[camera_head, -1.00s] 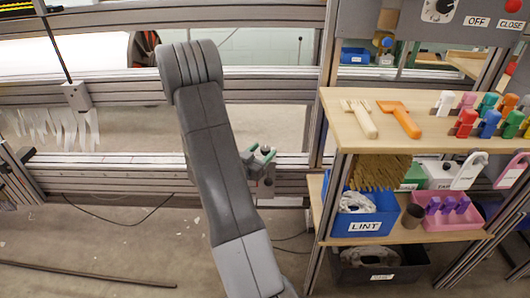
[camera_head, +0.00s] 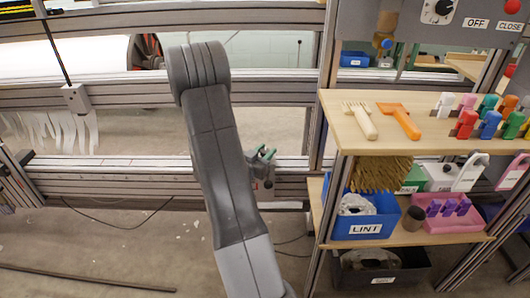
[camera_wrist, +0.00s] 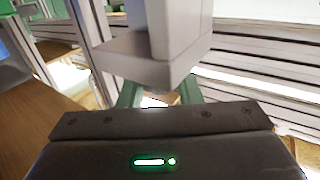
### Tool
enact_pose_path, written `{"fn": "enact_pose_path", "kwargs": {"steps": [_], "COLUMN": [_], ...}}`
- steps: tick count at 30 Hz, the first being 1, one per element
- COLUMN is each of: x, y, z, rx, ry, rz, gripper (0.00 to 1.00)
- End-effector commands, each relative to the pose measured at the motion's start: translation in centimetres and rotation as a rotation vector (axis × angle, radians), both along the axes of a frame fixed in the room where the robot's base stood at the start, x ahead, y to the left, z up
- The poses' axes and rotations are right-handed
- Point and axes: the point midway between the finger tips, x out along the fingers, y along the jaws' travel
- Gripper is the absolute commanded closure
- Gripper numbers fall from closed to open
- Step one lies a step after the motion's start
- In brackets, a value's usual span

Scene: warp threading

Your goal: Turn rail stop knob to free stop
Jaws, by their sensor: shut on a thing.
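My gripper (camera_head: 266,153) is at the lower rail (camera_head: 120,172), just left of the shelf unit. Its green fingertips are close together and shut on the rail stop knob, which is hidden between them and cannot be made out. A small grey block, seemingly the rail stop (camera_head: 264,172), shows just below the fingertips. In the wrist view, the green fingers of my gripper (camera_wrist: 158,92) reach under a large pale grey block (camera_wrist: 145,60) with an upright part. This block hides the fingertips. How far the knob is turned cannot be seen.
A wooden shelf unit (camera_head: 345,140) stands close to the right of my gripper, with tools and coloured clips on top and a blue LINT bin (camera_head: 365,228) below. A grey block with a black rod (camera_head: 75,97) sits on the upper rail at left. Cables lie on the floor.

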Motion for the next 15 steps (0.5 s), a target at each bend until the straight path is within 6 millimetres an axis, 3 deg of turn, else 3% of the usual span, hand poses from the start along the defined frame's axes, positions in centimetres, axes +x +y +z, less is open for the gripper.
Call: {"fn": "enact_pose_path", "kwargs": {"steps": [15], "x": [-0.2], "y": [-0.28], "z": [-0.28], "rx": [0.0], "ry": [0.005], "rz": [0.316], "gripper": [0.92]}}
